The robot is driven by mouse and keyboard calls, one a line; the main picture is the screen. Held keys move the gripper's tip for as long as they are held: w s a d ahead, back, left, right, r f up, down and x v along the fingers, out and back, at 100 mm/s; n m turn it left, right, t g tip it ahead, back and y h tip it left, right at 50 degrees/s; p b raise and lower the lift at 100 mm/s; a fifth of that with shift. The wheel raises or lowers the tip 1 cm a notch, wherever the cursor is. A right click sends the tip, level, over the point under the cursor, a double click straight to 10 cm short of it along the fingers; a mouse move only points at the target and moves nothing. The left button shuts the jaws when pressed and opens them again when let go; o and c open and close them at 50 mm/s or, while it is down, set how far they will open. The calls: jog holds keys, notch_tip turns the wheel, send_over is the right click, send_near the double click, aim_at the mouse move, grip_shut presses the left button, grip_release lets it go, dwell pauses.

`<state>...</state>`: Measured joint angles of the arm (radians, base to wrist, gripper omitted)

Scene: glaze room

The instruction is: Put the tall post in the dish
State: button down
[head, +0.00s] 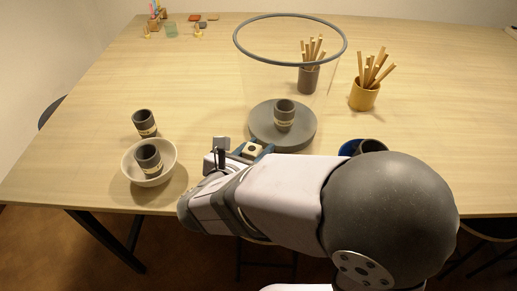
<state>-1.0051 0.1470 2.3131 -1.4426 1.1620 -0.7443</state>
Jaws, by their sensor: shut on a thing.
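A whitish round dish (133,167) stands at the near left, apart from my gripper. A dark cup with a pale band (149,158) is in it. A blue rounded thing (350,147), possibly another dish, shows behind my arm beside a dark cup (371,146); both are partly hidden.
Another banded dark cup (144,123) stands behind the whitish dish. A tall clear cylinder with a grey rim (236,46) rises at the grey disc (262,126), where another cup (284,114) stands. Dark (308,80) and yellow (364,98) pots hold sticks. The table's left middle is clear.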

jog(key=shift+f, duration=0.25)
jog(key=c, duration=1.4)
grip_release()
jog(key=shift+o, duration=0.2)
jog(key=shift+r, duration=0.2)
jog(key=v, duration=1.2)
jog(key=shift+f, duration=0.15)
